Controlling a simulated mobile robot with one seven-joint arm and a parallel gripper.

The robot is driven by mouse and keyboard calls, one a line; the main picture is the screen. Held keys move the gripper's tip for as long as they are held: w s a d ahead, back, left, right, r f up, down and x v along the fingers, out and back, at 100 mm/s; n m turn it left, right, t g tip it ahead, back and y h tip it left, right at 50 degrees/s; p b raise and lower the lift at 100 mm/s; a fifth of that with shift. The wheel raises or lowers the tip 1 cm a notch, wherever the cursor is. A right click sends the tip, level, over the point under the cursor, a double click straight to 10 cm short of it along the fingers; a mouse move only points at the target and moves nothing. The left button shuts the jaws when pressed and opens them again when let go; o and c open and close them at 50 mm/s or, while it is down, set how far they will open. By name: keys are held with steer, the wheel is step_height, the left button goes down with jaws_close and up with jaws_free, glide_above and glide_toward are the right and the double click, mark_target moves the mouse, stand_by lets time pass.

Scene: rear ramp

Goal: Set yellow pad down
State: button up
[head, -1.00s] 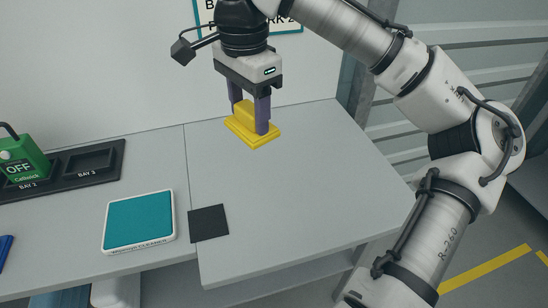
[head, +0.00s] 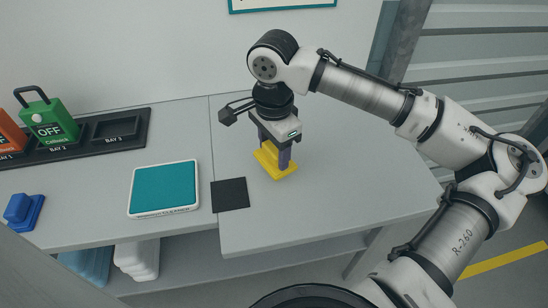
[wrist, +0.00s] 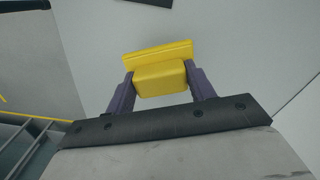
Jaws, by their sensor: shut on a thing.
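The yellow pad (head: 262,161) has a flat base with a raised block on top. My gripper (head: 278,160) is shut on the block from above, with its purple fingers on two sides. The pad is over the right part of the grey bench; I cannot tell whether its base touches the surface. In the wrist view, the yellow pad (wrist: 160,78) sits between the two purple fingers of my gripper (wrist: 160,85). A black square (head: 230,194) lies on the bench to the left of the pad, apart from it.
A teal cleaner pad in a white frame (head: 164,188) lies left of the black square. A blue block (head: 24,211) is at the far left. A dark tray (head: 94,147) with bays holds a green OFF tag (head: 48,121) and an orange one (head: 10,135). The bench right of my gripper is clear.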

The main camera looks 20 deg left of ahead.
mark_target(274, 162)
steer(key=shift+f, duration=1.95)
steer(key=shift+f, duration=0.15)
steer(key=o, duration=1)
step_height(274, 162, up, 12)
steer(key=shift+r, duration=0.15)
